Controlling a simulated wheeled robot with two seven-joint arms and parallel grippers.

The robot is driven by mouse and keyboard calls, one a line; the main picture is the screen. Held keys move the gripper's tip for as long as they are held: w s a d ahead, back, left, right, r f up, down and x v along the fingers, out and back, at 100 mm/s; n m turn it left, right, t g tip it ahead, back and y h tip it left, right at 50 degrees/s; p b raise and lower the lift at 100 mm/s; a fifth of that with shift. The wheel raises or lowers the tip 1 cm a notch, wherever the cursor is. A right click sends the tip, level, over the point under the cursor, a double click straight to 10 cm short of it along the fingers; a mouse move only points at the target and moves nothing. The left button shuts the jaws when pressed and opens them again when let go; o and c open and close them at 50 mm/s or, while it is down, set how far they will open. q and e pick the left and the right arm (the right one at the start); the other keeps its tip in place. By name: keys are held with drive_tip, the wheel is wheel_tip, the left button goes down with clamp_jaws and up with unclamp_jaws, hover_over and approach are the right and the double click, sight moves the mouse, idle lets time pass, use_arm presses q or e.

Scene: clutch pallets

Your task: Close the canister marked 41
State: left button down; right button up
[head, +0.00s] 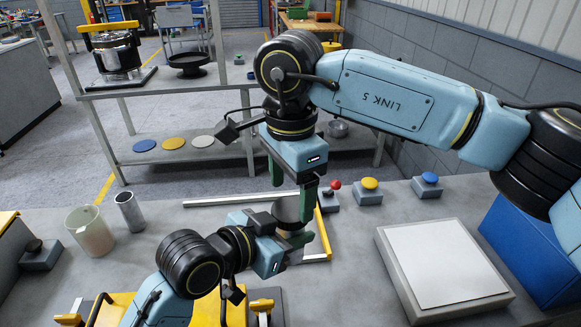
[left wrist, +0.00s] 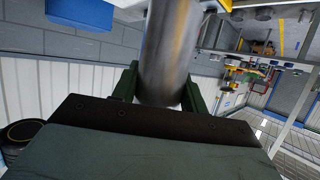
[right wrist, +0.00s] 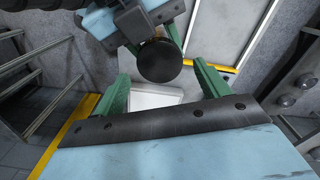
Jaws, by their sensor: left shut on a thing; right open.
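My left gripper (head: 296,236) is shut on a silver metal canister (head: 287,208) and holds it upright above the bench. The canister also fills the space between the green fingers in the left wrist view (left wrist: 168,55). No number is readable on it. In the right wrist view its round top (right wrist: 159,62) looks dark; I cannot tell whether that is a lid or an open mouth. My right gripper (head: 291,184) is open, pointing down just above the canister, with nothing between its fingers. The canister's top is partly hidden by the right fingers in the head view.
A beige cup (head: 90,233) and a metal cylinder (head: 130,212) stand at left. Yellow (head: 369,185) and blue (head: 429,180) buttons and a red-knobbed control (head: 334,185) line the back edge. A grey block with a white top (head: 442,262) is at right. Coloured discs (head: 173,143) lie on the shelf.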

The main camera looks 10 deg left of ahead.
sight(290, 209)
drive_tip(key=shift+f, duration=1.7)
drive_tip(key=c, duration=1)
drive_tip(key=m, duration=0.6)
drive_tip(key=o, duration=1.1)
